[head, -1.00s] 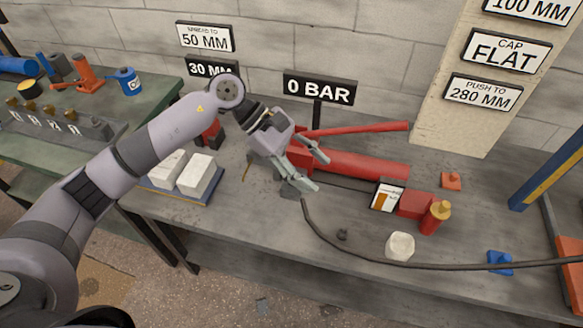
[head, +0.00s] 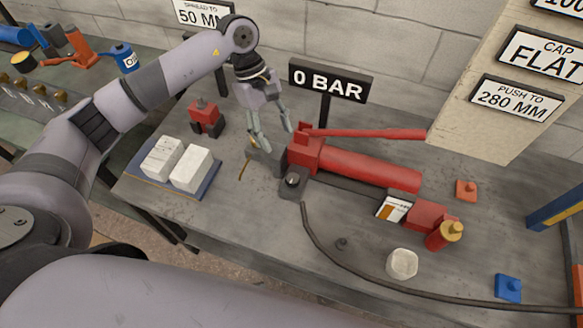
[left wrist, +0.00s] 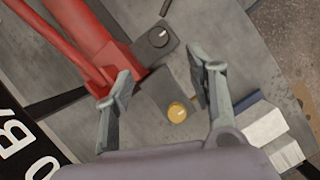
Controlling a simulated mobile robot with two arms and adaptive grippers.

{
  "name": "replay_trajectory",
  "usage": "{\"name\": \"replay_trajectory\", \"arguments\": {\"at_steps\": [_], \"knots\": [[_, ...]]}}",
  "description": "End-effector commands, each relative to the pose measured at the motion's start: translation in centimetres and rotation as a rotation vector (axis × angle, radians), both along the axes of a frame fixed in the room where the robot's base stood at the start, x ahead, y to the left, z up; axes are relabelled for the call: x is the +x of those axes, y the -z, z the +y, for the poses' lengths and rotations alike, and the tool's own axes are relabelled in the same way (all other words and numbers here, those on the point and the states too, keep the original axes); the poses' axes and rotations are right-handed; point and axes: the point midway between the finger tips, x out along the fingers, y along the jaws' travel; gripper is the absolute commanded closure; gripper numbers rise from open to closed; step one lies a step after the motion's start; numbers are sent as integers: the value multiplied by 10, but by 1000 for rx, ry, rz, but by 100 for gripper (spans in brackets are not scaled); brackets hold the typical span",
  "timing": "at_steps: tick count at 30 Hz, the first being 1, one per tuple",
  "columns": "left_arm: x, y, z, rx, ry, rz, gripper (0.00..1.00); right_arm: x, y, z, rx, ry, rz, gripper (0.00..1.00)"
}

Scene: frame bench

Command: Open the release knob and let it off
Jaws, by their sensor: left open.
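The red hand pump (head: 365,168) lies on the bench with its long handle (head: 375,134) above the cylinder. A dark round knob with a pale mark (head: 293,181) sits on a block at the pump's left end; it also shows in the left wrist view (left wrist: 158,38). A round gold knob with a pale mark (left wrist: 177,112) is by a grey block, between my fingertips in that picture. I cannot tell which is the release knob. My left gripper (head: 272,146) is open and empty above the pump's left end, apart from both knobs. My right gripper is out of view.
A sign reading 0 BAR (head: 329,82) stands behind the pump. Two white blocks (head: 178,164) lie on a blue plate to the left, with a small red-and-black item (head: 206,117) behind. A black hose (head: 340,255) runs along the front. A white piece (head: 402,263) lies there too.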

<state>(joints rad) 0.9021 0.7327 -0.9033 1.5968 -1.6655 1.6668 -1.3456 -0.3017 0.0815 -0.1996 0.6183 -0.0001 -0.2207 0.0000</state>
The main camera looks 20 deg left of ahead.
Motion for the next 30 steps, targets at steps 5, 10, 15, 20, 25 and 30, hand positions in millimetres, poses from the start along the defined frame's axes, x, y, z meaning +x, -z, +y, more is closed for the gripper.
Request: {"name": "replay_trajectory", "arguments": {"at_steps": [5, 10, 15, 20, 25, 30], "knots": [[-8, 35, -15, -2, -1, 5, 49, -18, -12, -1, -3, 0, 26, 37], [-15, 70, -27, -2, 0, 5, 49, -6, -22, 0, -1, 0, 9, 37], [-20, 100, -39, -3, 0, 4, 49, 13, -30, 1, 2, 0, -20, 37], [-23, 119, -45, -2, -1, 2, 49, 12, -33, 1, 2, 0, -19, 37], [-24, 128, -47, -3, -1, -1, 49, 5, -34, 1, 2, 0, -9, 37], [-24, 129, -48, -2, -1, -1, 49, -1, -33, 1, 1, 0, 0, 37]]}}
